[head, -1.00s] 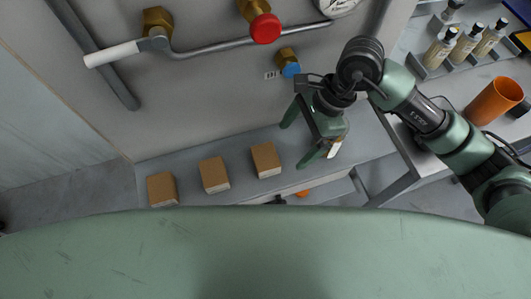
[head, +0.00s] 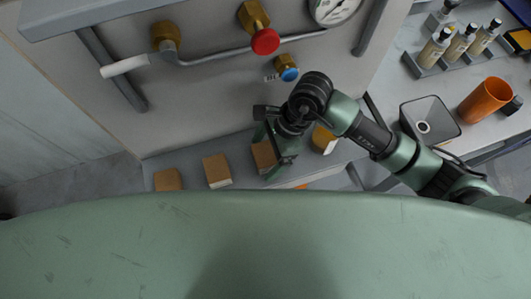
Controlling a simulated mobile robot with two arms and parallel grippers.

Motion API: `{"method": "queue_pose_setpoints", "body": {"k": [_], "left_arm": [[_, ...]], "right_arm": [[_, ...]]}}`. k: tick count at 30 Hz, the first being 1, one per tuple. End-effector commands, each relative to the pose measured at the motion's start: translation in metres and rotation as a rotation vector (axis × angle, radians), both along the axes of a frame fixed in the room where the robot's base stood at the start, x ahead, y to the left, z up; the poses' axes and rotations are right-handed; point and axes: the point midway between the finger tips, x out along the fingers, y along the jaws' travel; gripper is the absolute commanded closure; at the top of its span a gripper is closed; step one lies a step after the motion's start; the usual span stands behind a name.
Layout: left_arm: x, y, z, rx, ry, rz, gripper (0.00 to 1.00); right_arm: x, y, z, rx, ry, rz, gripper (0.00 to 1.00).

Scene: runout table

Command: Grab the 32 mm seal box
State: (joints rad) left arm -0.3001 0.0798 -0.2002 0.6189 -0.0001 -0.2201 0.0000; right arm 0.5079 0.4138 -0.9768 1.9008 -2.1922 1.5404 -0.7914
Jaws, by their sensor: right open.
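Several small brown seal boxes stand in a row on the grey shelf: a left box (head: 167,180), a middle box (head: 217,170) and a right box (head: 263,155). A further yellow-brown box (head: 323,140) shows partly behind my right arm. No size marking is readable, so I cannot tell which one is 32 mm. My right gripper (head: 267,152) is open at the right box, its green fingers beside it and partly covering it. I cannot tell whether they touch it. My left gripper is not in view.
A panel with a red knob (head: 265,42), a blue knob (head: 289,74) and a pipe rises behind the shelf. On the right bench are an orange cup (head: 486,100), a grey funnel-like tray (head: 431,122) and a bottle rack (head: 428,68). My green body fills the foreground.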

Motion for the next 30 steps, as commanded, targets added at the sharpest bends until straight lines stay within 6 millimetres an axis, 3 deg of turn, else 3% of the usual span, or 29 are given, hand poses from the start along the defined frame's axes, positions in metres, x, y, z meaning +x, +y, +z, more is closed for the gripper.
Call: {"method": "queue_pose_setpoints", "body": {"k": [2,6,9,17,23,30], "left_arm": [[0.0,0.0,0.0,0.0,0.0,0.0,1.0],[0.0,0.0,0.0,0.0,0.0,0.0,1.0],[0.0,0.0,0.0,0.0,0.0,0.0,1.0],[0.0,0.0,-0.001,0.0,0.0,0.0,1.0],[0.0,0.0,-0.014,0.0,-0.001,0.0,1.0],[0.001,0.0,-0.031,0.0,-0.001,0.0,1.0]], "right_arm": [[0.0,0.0,0.0,0.0,0.0,0.0,0.14],[0.0,0.0,0.0,0.0,0.0,0.0,0.53],[0.0,0.0,0.0,0.0,0.0,0.0,0.76],[0.0,0.0,0.0,0.0,0.0,0.0,0.76],[-0.003,-0.001,0.004,0.001,-0.004,0.002,0.76],[-0.002,-0.001,0.046,0.002,-0.009,0.003,0.76]]}}
